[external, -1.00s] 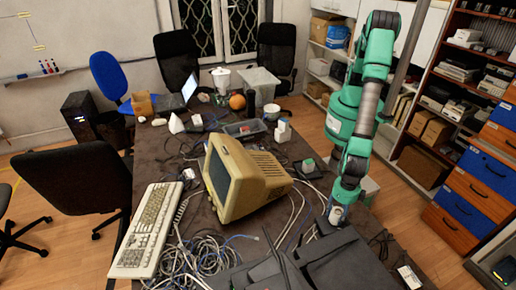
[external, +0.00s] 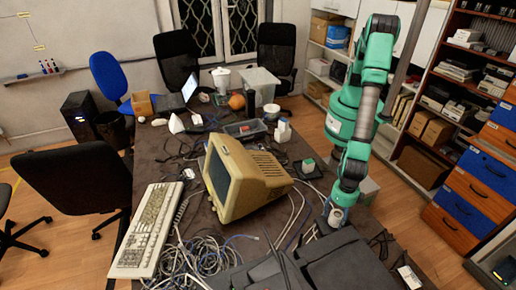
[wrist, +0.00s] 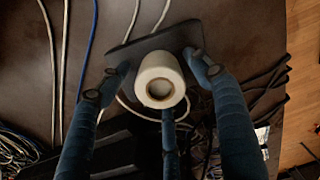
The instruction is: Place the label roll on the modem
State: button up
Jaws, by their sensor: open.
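The label roll (wrist: 159,82), a white roll with a hollow core, is in the middle of the wrist view, between my gripper's spread fingers. My gripper (wrist: 160,88) is open, with gaps visible between the side fingers and the roll. A dark flat panel, perhaps the modem (wrist: 127,55), shows behind the roll. I cannot tell whether the roll touches it. In the external view my gripper (external: 333,216) is low over the near right of the table, beside dark equipment. The roll and panel cannot be made out clearly there.
Loose cables (external: 195,255) cover the near table. Dark bulky equipment (external: 335,262) lies close to my gripper. The table's edge and wooden floor (wrist: 302,90) are at the right.

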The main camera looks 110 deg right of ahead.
aim_at(337, 214)
jog(key=shift+r, duration=0.1)
notch_tip(337, 214, up, 12)
jog(key=p, duration=0.1)
dwell(0.5)
dwell(0.6)
jog(key=shift+r, duration=0.1)
